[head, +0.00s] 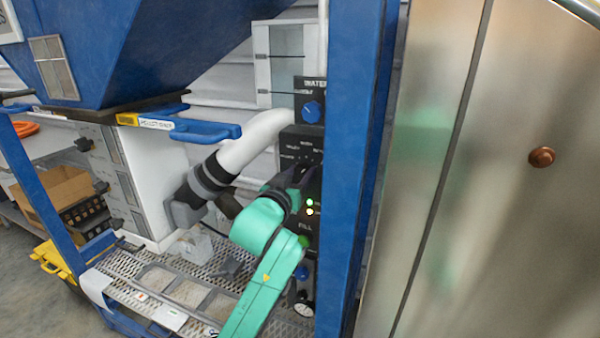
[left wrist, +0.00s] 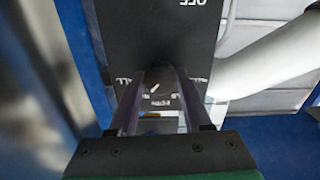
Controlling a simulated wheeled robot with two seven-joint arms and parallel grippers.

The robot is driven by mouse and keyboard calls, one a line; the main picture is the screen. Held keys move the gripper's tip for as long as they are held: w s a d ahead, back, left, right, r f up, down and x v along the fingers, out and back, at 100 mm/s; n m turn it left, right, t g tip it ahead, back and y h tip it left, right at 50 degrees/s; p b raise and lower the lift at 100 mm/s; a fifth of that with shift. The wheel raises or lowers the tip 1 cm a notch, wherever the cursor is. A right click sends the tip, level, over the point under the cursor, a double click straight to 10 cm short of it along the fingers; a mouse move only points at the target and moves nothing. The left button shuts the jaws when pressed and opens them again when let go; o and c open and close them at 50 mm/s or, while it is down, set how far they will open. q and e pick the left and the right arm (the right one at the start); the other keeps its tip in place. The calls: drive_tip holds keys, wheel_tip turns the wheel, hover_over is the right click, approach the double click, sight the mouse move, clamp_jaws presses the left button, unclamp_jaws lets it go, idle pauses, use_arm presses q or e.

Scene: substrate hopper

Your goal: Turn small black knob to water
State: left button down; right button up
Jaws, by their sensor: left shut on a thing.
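The small black knob (left wrist: 157,75) sits on a black control panel (left wrist: 150,30) in the left wrist view, with white lettering around it and a short white mark near its front. My left gripper (left wrist: 158,92) has one finger on each side of the knob and is shut on it. In the head view my left gripper (head: 303,176) is at the panel (head: 297,142), and it hides the knob there. The lettering around the knob is partly covered, so its setting cannot be read. My right gripper is in neither view.
A blue knob (head: 311,112) stands above on a panel lettered WATER. A blue post (head: 350,170) rises just right of the panel. A white pipe (head: 252,140) runs at left, above a metal mesh platform (head: 215,255). A large metal surface (head: 480,180) fills the right.

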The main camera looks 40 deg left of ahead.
use_arm(q)
drive_tip(key=shift+f, duration=0.2)
drive_tip(key=shift+c, duration=1.7)
unclamp_jaws()
drive_tip(key=shift+r, duration=0.1)
drive_tip(key=shift+s+d, duration=0.2)
drive_tip(key=shift+s, duration=0.2)
drive_tip(key=shift+s+d+f+b, duration=0.1)
drive_tip(key=shift+s+d+b, duration=0.05)
drive_tip(key=shift+s+b, duration=0.2)
drive_tip(key=shift+s+d+f+b, duration=0.1)
drive_tip(key=shift+s+b, duration=0.15)
drive_tip(key=shift+s, duration=0.15)
drive_tip(key=p+v, duration=1.2)
drive_tip(key=shift+r, duration=0.2)
